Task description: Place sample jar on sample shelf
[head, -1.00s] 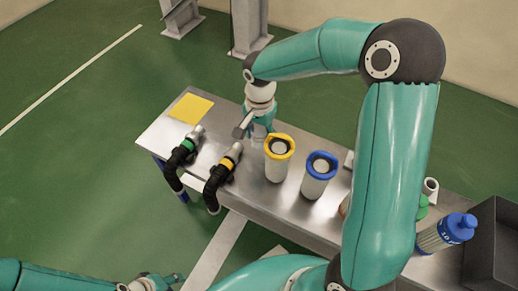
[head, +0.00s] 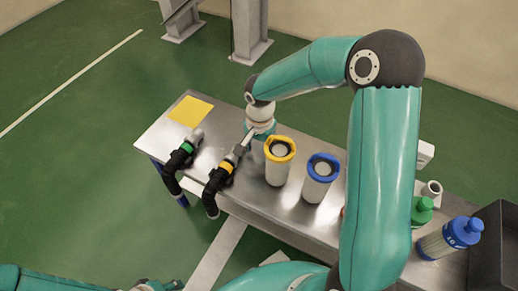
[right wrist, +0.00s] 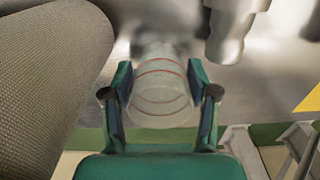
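The sample jar, a clear round vessel with thin red rings (right wrist: 160,90), sits between the two teal fingers of my right gripper (right wrist: 160,78) in the right wrist view. Both fingers appear to touch its sides. In the head view, my right gripper (head: 256,135) is low over the table, between the yellow-marked hose and the yellow-topped canister. The jar is mostly hidden there. I cannot tell whether the jar touches the table. No clearly marked sample shelf can be made out; a flat yellow square (head: 191,110) lies on the table's far left. My left gripper (head: 158,286) is cut off at the bottom edge.
A green-marked hose (head: 180,158) and a yellow-marked hose (head: 222,175) lie over the near table edge (head: 270,226). A yellow-topped canister (head: 276,168) and a blue-topped one (head: 318,185) stand close right. A blue-capped bottle (head: 440,243) and dark bin (head: 495,245) are farther right.

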